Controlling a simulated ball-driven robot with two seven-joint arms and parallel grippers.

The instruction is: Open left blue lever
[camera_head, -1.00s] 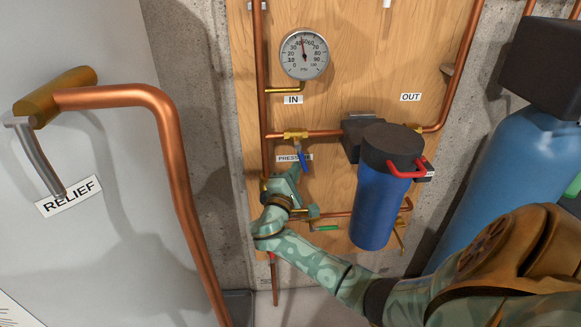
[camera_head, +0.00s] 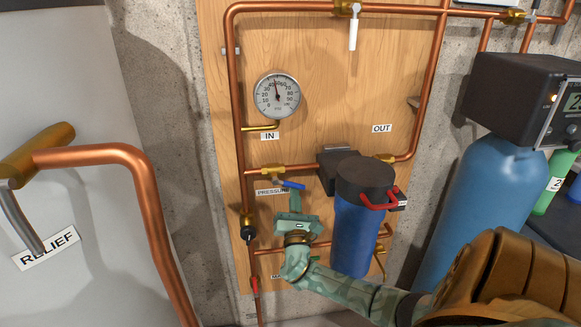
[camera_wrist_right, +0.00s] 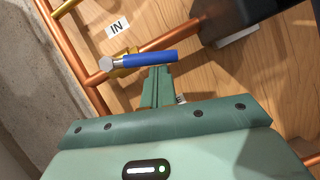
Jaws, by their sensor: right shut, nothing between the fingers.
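The blue lever (camera_head: 293,185) is on a brass valve (camera_head: 266,171) on the left horizontal copper pipe, below the gauge. It points right, roughly along the pipe and tilted slightly down. In the right wrist view, the blue lever (camera_wrist_right: 150,58) lies across the top of my fingertips. My right gripper (camera_head: 295,200) is shut with nothing between its fingers; its tips (camera_wrist_right: 157,70) are just below the lever, at or very near it. I cannot tell whether they touch. My left gripper is not in view.
A blue filter canister (camera_head: 355,230) with a red handle (camera_head: 380,202) stands close right of my gripper. A vertical copper pipe (camera_head: 240,130) runs at left. A pressure gauge (camera_head: 277,96) is above. A relief pipe (camera_head: 150,220) stands in the left foreground.

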